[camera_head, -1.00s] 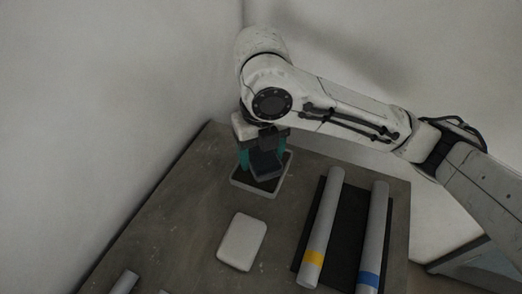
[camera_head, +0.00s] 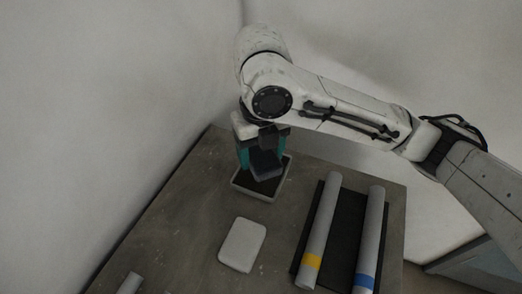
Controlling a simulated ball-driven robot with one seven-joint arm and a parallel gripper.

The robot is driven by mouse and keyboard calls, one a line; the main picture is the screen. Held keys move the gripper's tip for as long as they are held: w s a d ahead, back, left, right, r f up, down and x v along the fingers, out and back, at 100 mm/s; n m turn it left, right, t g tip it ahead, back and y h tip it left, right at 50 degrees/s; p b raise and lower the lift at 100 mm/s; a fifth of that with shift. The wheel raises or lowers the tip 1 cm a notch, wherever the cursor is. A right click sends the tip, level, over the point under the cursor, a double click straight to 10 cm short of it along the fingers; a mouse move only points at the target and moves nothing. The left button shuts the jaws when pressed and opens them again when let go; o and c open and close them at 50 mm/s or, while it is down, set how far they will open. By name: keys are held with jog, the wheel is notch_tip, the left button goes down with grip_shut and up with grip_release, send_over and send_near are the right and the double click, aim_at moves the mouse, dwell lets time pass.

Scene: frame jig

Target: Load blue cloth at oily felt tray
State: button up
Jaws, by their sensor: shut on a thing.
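The blue cloth (camera_head: 266,166) looks like a dark blue-grey folded pad. My gripper (camera_head: 265,159) is shut on it, with a teal finger on either side. The oily felt tray (camera_head: 262,196) is a pale-rimmed tray with a dark inside, near the far corner of the table. The cloth is over the tray and covers part of its inside from view. I cannot tell whether the cloth touches the felt.
A white rounded pad (camera_head: 242,245) lies in front of the tray. To the right, a yellow-banded grey tube (camera_head: 320,225) and a blue-banded grey tube (camera_head: 371,230) lie on a dark mat (camera_head: 344,230). Walls stand close behind the grey table (camera_head: 185,225).

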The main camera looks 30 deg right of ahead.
jog(key=shift+r+p, duration=1.95)
jog(key=shift+r, duration=0.55)
jog(key=shift+s+f, duration=0.1)
